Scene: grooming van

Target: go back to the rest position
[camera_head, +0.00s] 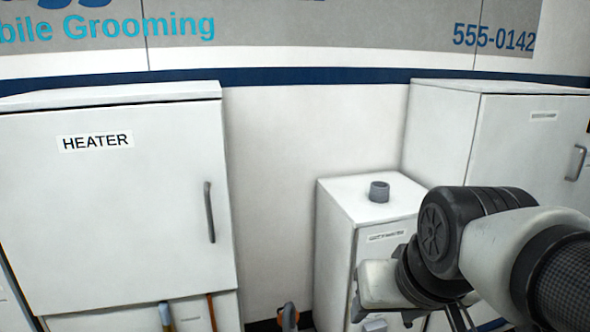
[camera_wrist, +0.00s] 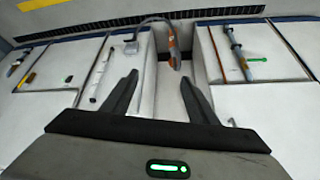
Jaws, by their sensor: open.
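My arm reaches in from the right side of the head view, in front of the small white cabinet (camera_head: 335,235). My gripper (camera_wrist: 158,85) shows in the wrist view with its two dark fingers spread apart. Nothing is between the fingers. In the head view the fingertips are mostly hidden behind my wrist or below the frame edge.
A white heater cabinet (camera_head: 110,215), its door closed, stands at the left. Another white cabinet (camera_head: 525,150) stands at the right. The small cabinet has a grey cap (camera_head: 379,191) on top. An orange-handled item (camera_wrist: 173,52) on a hose hangs ahead of the fingers.

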